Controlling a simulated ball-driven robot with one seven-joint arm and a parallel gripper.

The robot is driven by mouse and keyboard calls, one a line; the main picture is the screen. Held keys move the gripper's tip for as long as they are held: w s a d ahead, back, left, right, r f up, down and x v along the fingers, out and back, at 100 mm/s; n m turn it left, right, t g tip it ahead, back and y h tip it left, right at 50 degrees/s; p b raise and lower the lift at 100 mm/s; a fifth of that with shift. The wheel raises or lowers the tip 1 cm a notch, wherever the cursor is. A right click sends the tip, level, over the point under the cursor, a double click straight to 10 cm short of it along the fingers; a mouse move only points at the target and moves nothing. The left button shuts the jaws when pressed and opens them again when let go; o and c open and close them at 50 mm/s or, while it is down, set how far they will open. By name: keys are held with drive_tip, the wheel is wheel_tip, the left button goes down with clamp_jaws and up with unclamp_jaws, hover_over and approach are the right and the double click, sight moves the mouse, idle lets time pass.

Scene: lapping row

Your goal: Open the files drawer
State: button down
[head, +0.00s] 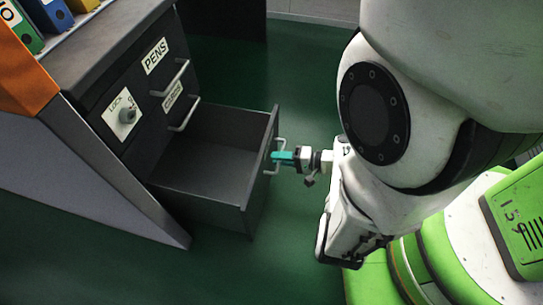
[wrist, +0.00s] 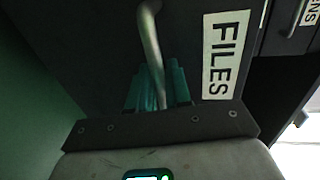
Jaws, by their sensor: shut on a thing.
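The files drawer (head: 205,172) is the lowest drawer of a dark cabinet in the head view. It is pulled well out, and its inside looks empty. Its front bears a FILES label (wrist: 229,55) in the wrist view. The drawer's pale bar handle (wrist: 150,38) runs between the teal fingers of my gripper (wrist: 160,88). In the head view my gripper (head: 284,157) is shut on this handle (head: 281,142), at the outer face of the drawer front. Part of the handle is hidden by the fingers.
Above it, the PENS drawer (head: 155,57) and another labelled drawer (head: 172,95) are shut. A LOCK plate with a knob (head: 126,115) is on the cabinet's face. Binders (head: 48,14) stand on top at the left. Green floor (head: 310,110) around the drawer is clear.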

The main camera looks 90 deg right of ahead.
idle(0.3)
drive_tip(key=c, duration=1.3)
unclamp_jaws()
drive_tip(key=shift+o, duration=0.2)
drive_tip(key=p+v, duration=0.1)
drive_tip(key=v, duration=1)
drive_tip(key=shift+f, duration=0.1)
